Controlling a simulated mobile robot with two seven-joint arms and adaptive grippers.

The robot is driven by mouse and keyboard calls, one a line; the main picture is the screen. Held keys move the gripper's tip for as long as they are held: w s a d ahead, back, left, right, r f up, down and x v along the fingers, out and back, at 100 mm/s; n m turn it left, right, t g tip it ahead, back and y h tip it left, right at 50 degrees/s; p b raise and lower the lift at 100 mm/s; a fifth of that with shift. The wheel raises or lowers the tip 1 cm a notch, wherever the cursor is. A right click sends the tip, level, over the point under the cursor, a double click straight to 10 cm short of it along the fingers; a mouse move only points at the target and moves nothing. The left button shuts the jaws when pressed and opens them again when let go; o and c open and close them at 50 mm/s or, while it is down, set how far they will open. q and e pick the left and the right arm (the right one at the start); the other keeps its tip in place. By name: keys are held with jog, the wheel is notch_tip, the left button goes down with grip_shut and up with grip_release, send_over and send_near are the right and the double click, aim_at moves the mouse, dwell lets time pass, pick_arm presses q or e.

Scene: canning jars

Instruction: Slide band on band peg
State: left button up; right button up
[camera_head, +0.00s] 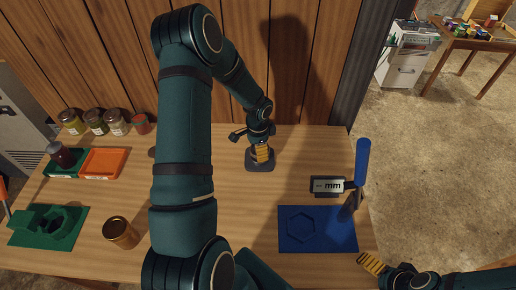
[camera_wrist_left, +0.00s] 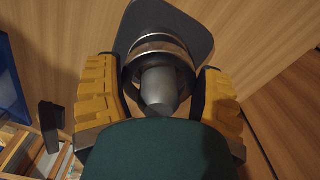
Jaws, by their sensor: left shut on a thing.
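The band peg (camera_wrist_left: 160,88) is a grey post with a tapered tip on a dark base plate (camera_head: 260,166) near the table's back edge. In the left wrist view, a metal band (camera_wrist_left: 152,44) shows as a ring around the post, between my fingers. My left gripper (camera_head: 262,153) points down over the base plate, its yellow fingers (camera_wrist_left: 158,98) shut on the band from both sides. The band is hidden by the fingers in the head view. My right gripper (camera_head: 372,263) is at the lower right; its finger opening is unclear.
A blue mat (camera_head: 340,240) with a hexagon outline lies at the right, beside a blue-handled tool (camera_head: 362,160) and a dark block (camera_head: 328,185). An amber jar (camera_head: 121,233), a green fixture (camera_head: 75,235) and an orange tray (camera_head: 103,162) are at the left.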

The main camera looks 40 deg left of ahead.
pick_arm(q)
jog(key=shift+f+b, duration=0.75)
jog(key=shift+f, duration=0.15)
pick_arm(e)
jog(key=shift+f, duration=0.75)
pick_arm(q)
jog(key=o, duration=0.8)
jog(key=shift+c, duration=0.2)
jog(key=shift+r, duration=0.15)
notch_tip(320, 180, up, 12)
jog(key=shift+f, duration=0.15)
jog(key=shift+d, duration=0.1)
